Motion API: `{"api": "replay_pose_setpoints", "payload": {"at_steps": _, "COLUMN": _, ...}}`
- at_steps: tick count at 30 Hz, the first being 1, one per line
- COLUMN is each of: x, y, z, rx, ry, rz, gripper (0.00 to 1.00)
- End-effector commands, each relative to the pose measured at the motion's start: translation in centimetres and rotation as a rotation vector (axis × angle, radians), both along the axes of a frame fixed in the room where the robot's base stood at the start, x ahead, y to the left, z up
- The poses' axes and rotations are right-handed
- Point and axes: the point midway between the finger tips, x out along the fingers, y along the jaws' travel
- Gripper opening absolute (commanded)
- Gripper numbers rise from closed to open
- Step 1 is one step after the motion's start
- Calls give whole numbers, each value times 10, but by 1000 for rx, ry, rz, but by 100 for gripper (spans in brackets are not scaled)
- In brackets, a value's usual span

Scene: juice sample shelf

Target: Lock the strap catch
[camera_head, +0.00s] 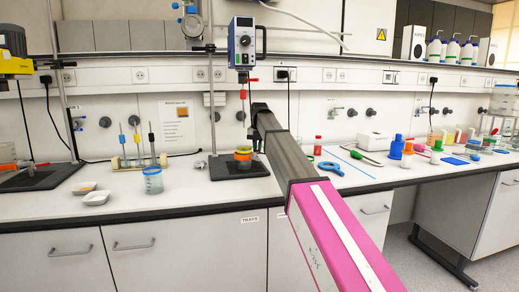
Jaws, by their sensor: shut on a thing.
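A small vessel (243,167) with orange and yellow-green bands stands on the dark base plate of the centre stand, under a blue-and-grey stirrer motor (242,42). An orange band (242,151) around its upper part looks like the strap. My arm reaches in from the lower right, and my gripper (254,142) is at its far end, close to the vessel's upper right side. The gripper is shut on a small part there, seemingly the strap catch. The fingertips and the catch are too small and too covered by my arm to make out.
Two white dishes (96,198) and a clear beaker (153,180) stand left on the bench. A pipette rack (138,160) is behind them. A blue ring tool (331,168), a red-capped jar (318,146) and a white box (375,141) lie right of my arm.

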Motion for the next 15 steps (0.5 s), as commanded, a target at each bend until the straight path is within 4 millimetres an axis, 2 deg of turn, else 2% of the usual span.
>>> {"api": "replay_pose_setpoints", "payload": {"at_steps": 6, "x": 1, "y": 6, "z": 1, "rx": 1, "ry": 0, "rz": 107, "gripper": 0}}
{"api": "replay_pose_setpoints", "payload": {"at_steps": 15, "x": 1, "y": 8, "z": 1, "rx": 1, "ry": 0, "rz": 164, "gripper": 0}}
